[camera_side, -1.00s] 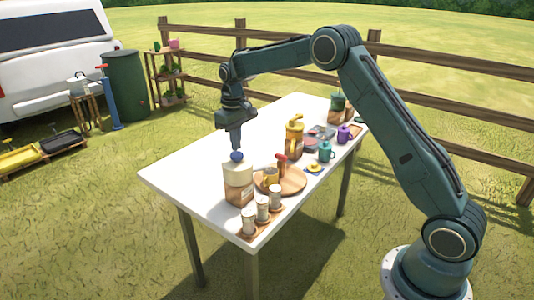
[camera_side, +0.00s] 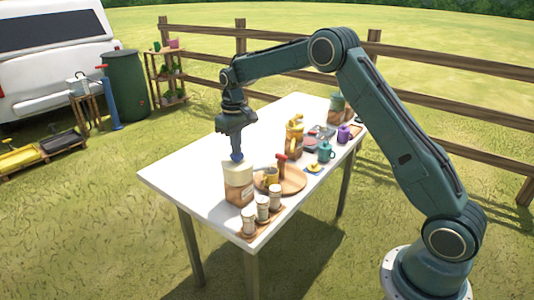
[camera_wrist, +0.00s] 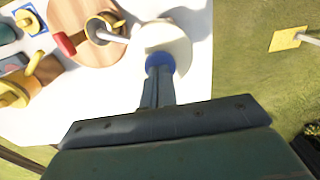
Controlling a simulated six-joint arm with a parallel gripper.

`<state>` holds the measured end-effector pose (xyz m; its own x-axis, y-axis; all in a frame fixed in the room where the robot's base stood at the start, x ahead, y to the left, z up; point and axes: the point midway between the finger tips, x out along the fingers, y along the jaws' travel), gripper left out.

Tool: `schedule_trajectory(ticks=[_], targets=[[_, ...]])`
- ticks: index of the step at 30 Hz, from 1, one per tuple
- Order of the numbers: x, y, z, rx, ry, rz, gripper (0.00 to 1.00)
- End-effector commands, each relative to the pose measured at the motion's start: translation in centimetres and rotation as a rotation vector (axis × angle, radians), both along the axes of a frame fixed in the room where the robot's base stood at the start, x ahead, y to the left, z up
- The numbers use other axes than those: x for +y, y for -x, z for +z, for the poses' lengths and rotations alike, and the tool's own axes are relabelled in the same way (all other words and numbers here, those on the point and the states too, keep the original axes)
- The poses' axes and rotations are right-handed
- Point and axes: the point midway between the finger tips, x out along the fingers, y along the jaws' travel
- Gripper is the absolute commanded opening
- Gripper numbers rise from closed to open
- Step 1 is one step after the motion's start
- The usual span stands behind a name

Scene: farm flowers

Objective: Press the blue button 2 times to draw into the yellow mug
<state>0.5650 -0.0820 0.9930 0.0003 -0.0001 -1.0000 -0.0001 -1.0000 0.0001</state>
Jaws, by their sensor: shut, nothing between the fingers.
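The blue button (camera_side: 237,158) is on top of a dispenser (camera_side: 238,186) with a cream lid and brown lower part. My gripper (camera_side: 236,151) is shut and empty, pointing down, with its tips right at the button's top; I cannot tell whether it is pressed. In the wrist view the tips (camera_wrist: 158,72) overlap the blue button (camera_wrist: 160,62), partly hiding it. The yellow mug (camera_side: 271,177) stands right of the dispenser on a round wooden board. In the wrist view a spout from the dispenser reaches over the mug (camera_wrist: 103,28).
Several pale jars (camera_side: 262,208) stand at the front. A yellow-topped dispenser (camera_side: 294,138), a teal mug (camera_side: 326,151) and a purple mug (camera_side: 344,133) are further right. The table's left (camera_side: 185,168) is clear.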

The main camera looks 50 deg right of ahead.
Motion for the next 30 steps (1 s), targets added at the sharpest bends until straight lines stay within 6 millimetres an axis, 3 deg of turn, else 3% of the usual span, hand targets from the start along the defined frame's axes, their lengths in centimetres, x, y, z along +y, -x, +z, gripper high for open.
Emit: schedule_trajectory(ticks=[15,30], targets=[[0.0,0.0,-1.4,0.001,0.0,0.0,0.0],[0.0,0.0,-0.9,0.001,0.0,0.0,0.0]])
